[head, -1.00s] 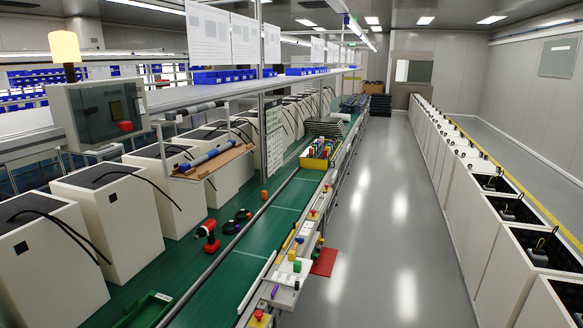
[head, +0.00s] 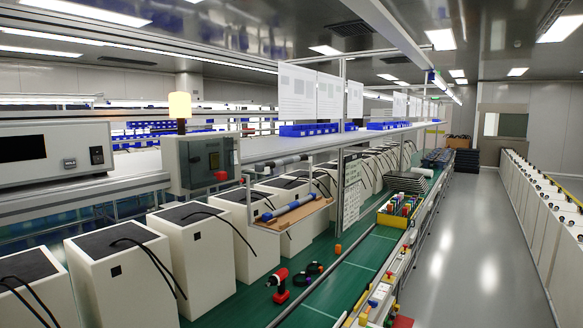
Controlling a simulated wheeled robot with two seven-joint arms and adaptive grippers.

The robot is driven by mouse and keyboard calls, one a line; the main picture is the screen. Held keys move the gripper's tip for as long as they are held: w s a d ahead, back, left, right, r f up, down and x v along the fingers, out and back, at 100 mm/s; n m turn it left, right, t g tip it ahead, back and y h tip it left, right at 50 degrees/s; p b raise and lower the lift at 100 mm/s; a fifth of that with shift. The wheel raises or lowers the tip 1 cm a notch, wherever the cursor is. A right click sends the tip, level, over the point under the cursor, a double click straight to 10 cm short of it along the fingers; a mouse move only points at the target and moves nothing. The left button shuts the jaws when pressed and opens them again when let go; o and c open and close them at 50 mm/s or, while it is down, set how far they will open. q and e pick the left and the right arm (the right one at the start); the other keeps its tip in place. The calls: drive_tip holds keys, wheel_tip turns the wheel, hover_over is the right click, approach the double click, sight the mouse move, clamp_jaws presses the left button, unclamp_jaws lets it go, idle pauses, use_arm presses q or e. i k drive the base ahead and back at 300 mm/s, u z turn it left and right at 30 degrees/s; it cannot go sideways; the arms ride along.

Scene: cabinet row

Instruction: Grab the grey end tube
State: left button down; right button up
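Two tubes lie at a small hanging rack above the green bench. The upper tube (head: 289,160) is grey with darker parts and lies on the rack's top bar. The lower tube (head: 290,207) has a grey body and blue ends and lies on the rack's wooden shelf (head: 297,219). The tubes are small here, so which one counts as grey-ended is hard to be sure of; the upper one shows no blue. Neither of my grippers shows in the head view.
White boxes with black cables (head: 124,275) line the bench's left side. A red power drill (head: 279,284) stands on the green bench top (head: 333,268). A grey control box (head: 200,162) is left of the rack. The grey aisle floor (head: 470,260) at right is clear.

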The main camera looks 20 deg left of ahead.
sight(260, 166)
drive_tip(key=z, duration=1.35)
drive_tip(key=i, duration=1.9)
drive_tip(key=u, duration=0.9)
drive_tip(key=i, duration=1.65)
drive_tip(key=u, duration=2.15)
drive_tip(key=i, duration=0.6)
drive_tip(key=u, duration=0.4)
